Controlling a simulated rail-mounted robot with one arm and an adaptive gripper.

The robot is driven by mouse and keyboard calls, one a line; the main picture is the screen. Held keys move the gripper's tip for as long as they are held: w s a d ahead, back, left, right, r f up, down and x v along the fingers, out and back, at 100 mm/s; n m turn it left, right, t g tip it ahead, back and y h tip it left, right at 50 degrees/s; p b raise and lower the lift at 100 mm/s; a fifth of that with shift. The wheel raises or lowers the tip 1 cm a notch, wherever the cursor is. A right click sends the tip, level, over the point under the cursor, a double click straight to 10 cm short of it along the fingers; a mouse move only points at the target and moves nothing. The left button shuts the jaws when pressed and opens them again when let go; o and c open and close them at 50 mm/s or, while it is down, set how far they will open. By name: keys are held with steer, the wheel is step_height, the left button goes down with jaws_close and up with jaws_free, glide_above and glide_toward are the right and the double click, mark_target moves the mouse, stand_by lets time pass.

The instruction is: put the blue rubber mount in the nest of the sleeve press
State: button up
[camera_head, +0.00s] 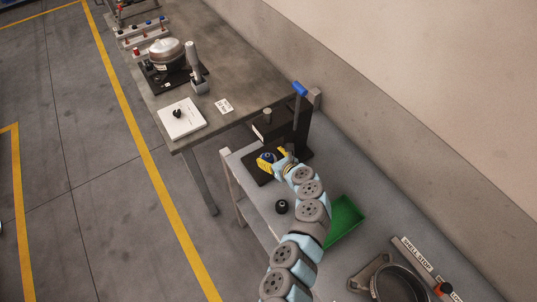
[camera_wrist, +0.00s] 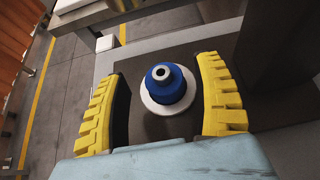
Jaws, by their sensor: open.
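The blue rubber mount (camera_wrist: 166,84) stands upright on a pale round disc, the nest (camera_wrist: 160,106), on the dark base of the sleeve press. A metal sleeve with a dark hole tops the mount. My gripper (camera_wrist: 168,90) is open, with one yellow finger on each side of the mount and a gap visible on both sides. In the head view, my gripper (camera_head: 273,159) is low over the base of the sleeve press (camera_head: 299,125), and the mount (camera_head: 266,156) shows between the fingers. The press has a blue-ended lever at its top.
A black mount (camera_head: 282,206) stands on the grey bench in front of the press. A green tray (camera_head: 346,222) lies right of my arm. A dark round shell (camera_head: 398,284) is at the lower right.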

steer(key=v, duration=0.9)
steer(key=shift+s, duration=0.3)
steer(key=shift+d, duration=0.15)
steer(key=shift+r, duration=0.1)
stand_by(0.4)
